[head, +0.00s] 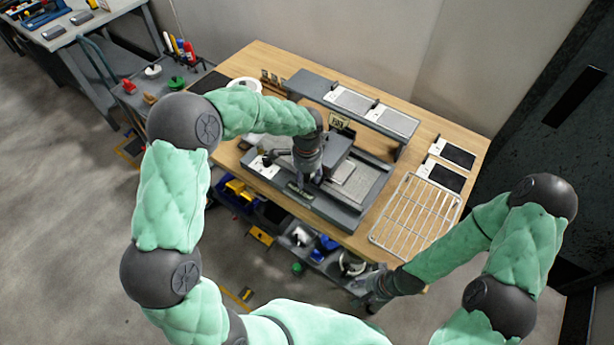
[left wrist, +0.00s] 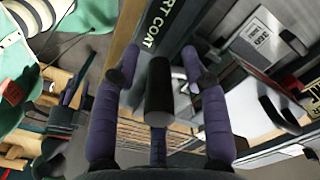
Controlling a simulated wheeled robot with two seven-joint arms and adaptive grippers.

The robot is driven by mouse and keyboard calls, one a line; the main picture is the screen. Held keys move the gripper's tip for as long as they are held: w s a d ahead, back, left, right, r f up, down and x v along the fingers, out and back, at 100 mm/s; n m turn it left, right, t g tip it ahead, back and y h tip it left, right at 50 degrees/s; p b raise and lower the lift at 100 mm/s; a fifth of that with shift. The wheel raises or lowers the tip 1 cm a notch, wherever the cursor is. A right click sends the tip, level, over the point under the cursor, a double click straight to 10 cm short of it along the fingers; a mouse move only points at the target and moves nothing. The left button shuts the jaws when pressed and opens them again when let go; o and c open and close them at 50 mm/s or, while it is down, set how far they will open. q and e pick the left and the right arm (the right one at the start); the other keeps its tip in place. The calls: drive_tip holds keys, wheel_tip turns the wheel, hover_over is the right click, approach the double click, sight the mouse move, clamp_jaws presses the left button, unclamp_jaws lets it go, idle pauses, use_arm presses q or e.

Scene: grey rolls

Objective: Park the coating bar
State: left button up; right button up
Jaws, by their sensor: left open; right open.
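The grey coating machine (head: 375,190) stands on the wooden table, with a pale plate (head: 352,174) in its bed. My left gripper (head: 307,180) is over its front left part and hides what lies beneath. In the left wrist view the fingers of the left gripper (left wrist: 157,70) are spread, with a short black cylinder (left wrist: 158,82) between them. I cannot tell whether the cylinder is a handle of the coating bar, or whether the fingers touch it. Lettering ending in "RT COAT" shows on the machine's edge. My right gripper (head: 370,287) is open and empty near the table's front edge.
A wire rack (head: 415,215) lies at the table's right, with dark panels (head: 447,177) behind it. A raised grey shelf (head: 390,122) with pale plates stands at the back. A white roll (head: 245,84) is at the back left. Bins sit below the front edge.

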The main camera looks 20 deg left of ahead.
use_arm(q)
clamp_jaws()
drive_tip(key=s+d, duration=0.1)
drive_tip(key=d, duration=0.2)
drive_tip(key=s+d, duration=0.1)
drive_tip(key=d, duration=0.3)
drive_tip(key=s+d, duration=0.2)
drive_tip(key=d, duration=0.2)
drive_tip(key=shift+s+d+p, duration=0.1)
drive_tip(key=shift+d+p, duration=0.15)
drive_tip(key=shift+p, duration=0.05)
drive_tip(key=shift+c, duration=0.7)
unclamp_jaws()
drive_tip(key=shift+o, duration=0.7)
drive_tip(key=shift+d, duration=0.2)
drive_tip(key=shift+a, duration=0.1)
